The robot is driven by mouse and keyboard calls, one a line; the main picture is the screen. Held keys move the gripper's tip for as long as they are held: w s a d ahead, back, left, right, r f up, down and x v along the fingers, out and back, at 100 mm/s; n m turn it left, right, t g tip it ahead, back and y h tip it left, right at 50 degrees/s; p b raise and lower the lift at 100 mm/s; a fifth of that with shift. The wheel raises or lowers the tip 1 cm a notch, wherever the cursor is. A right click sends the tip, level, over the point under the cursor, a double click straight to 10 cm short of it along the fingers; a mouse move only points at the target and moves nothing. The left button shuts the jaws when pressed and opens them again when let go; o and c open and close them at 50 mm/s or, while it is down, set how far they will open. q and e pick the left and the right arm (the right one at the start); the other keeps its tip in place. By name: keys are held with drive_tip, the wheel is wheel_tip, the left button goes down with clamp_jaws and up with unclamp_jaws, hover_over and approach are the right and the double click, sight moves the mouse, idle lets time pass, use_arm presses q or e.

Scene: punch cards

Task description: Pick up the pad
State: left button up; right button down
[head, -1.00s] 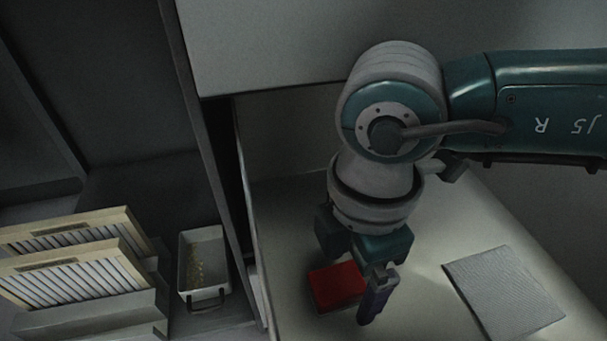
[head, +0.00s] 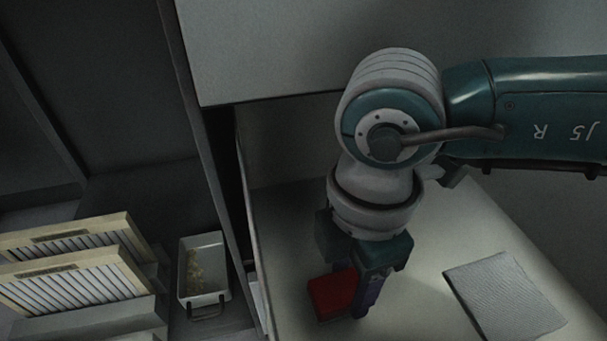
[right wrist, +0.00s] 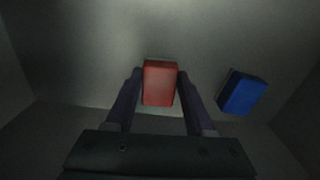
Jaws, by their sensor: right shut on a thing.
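The pad seems to be the red block (head: 331,294), which lies on the light table surface in the head view. In the right wrist view the red block (right wrist: 159,83) is between the two fingers. My right gripper (head: 362,300) is lowered at the block and is shut on it; in the wrist view my right gripper (right wrist: 160,97) has a finger along each side. In the head view the gripper hides part of the block. My left gripper is not in view.
A blue block (right wrist: 242,93) lies to the right of the red one in the wrist view. In the head view a grey textured sheet (head: 505,297) lies at right. Cream-framed slatted racks (head: 70,284) and a grey tray (head: 203,270) stand at left, past a dark panel edge.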

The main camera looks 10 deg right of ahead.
drive_tip(key=shift+r, duration=0.1)
wheel_tip(320, 180, up, 13)
drive_tip(key=p, duration=0.8)
wheel_tip(320, 180, up, 15)
drive_tip(key=p, duration=0.7)
hover_over(349, 285)
